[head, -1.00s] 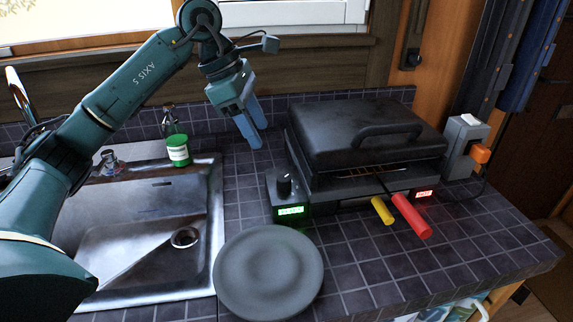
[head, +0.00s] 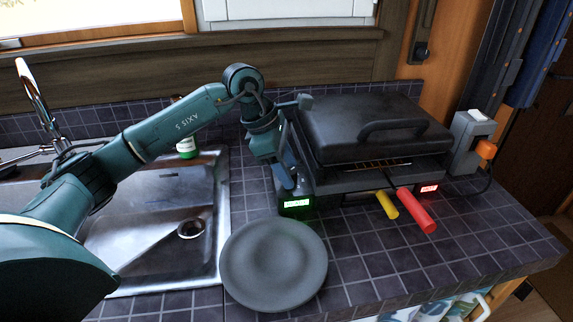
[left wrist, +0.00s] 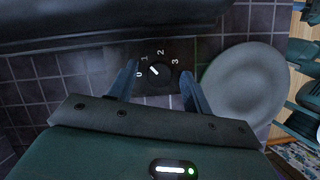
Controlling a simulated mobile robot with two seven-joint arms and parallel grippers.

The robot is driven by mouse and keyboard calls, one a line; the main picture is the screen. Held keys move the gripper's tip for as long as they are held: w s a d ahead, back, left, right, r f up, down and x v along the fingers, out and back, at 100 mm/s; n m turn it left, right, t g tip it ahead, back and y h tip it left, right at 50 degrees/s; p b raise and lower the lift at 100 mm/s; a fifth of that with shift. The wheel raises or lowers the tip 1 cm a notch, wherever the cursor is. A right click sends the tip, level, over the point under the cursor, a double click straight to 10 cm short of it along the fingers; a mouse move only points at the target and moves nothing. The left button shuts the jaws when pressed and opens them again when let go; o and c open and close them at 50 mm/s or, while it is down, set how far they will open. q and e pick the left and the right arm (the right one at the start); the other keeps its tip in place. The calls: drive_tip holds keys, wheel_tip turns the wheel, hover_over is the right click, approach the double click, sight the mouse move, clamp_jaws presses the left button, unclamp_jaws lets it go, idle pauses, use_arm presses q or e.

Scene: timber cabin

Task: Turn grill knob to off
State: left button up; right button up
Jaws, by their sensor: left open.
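The black grill (head: 370,125) stands on the tiled counter with its lid shut. My left gripper (head: 287,178) is open over the box and hides the knob in the head view. In the left wrist view its fingers (left wrist: 160,82) are either side of the knob; contact cannot be told. My right gripper is not in view.
A grey plate (head: 273,266) lies just in front of the control box. A yellow handle (head: 387,205) and a red handle (head: 416,212) stick out from the grill's front. The sink (head: 125,245) is to the left; a grey switch box (head: 467,145) stands right.

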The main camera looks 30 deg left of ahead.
use_arm(q)
drive_tip(key=shift+c, duration=0.5)
drive_tip(key=c, duration=0.9)
